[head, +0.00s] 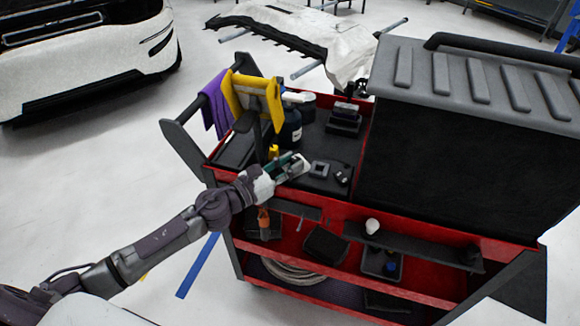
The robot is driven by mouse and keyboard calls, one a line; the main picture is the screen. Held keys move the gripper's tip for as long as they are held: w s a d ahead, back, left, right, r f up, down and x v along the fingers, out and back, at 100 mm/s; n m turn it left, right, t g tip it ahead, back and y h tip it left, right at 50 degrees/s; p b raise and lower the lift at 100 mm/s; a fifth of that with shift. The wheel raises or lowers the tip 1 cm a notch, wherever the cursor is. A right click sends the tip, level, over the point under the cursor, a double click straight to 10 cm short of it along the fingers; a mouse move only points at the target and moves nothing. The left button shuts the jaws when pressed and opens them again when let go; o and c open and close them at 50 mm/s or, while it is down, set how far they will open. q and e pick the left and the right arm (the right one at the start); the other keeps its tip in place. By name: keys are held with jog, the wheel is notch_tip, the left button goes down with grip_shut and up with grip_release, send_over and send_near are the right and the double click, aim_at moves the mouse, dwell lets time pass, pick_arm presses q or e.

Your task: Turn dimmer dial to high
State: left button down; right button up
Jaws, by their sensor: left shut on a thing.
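My left gripper (295,165) reaches in from the left over the near left part of the red cart's top. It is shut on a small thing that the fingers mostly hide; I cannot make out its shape. No dimmer dial can be told for sure in this view. A small dark square piece (319,169) lies on the cart's black top just right of the gripper, apart from the fingertips. A smaller dark piece (343,178) lies right of that. My right gripper is not in view.
The red cart (400,292) has a big grey-lidded black box (460,140) on its right. Dark bottles (290,128), a yellow tool holder (255,98) and a purple cloth (215,105) stand or hang behind the gripper. A white car (90,60) is far left. Floor at left is clear.

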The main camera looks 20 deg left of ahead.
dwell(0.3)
pick_arm(q)
jog(key=c, duration=1.2)
grip_release()
jog(key=v, duration=1.2)
jog(key=shift+a, duration=0.1)
